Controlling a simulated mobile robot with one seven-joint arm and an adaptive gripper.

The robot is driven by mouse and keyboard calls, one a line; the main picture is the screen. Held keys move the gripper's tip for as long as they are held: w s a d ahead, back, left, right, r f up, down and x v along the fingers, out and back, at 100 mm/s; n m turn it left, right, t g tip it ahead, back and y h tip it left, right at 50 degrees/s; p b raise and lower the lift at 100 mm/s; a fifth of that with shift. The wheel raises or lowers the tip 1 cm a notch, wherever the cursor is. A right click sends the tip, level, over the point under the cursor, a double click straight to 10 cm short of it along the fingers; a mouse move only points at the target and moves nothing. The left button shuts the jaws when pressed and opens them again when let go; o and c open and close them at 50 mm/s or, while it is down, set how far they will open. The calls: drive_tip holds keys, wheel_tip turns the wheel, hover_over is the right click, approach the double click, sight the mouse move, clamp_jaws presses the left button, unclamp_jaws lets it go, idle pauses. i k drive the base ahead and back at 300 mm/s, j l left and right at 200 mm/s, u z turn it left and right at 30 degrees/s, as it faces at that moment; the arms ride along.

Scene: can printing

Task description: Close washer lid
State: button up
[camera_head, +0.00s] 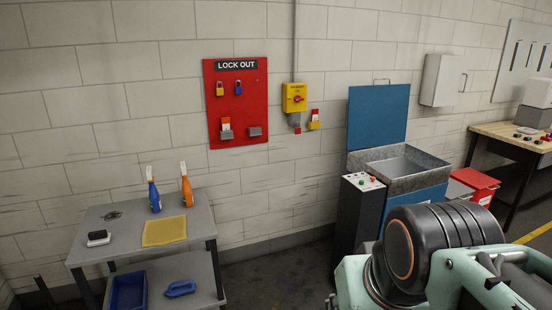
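The washer is a blue metal unit with an open grey basin (402,168) at the right of the middle. Its blue lid (378,116) stands upright and open at the back, against the wall, with a small handle on its top edge. A dark control box (360,212) with a light top panel and coloured buttons stands at the washer's left side. My arm shows at the lower right, in front of the washer and covering part of its front. My gripper is not in view.
A grey table (192,233) with spray bottles, a yellow cloth (164,231) and a black brush stands at the left. A red bin (473,187) is right of the washer, near a wooden workbench (508,137). Dark floor lies open between table and washer.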

sight(377, 115)
drive_tip(key=i+z, duration=0.2)
drive_tip(key=i, duration=0.35)
drive_tip(key=i+j+z, duration=0.15)
drive_tip(key=i, duration=0.45)
drive_tip(key=i+j+z, duration=0.1)
drive_tip(key=i+z, duration=0.15)
drive_tip(key=i, duration=0.2)
drive_tip(key=i+j+z, duration=0.25)
drive_tip(key=i, duration=0.85)
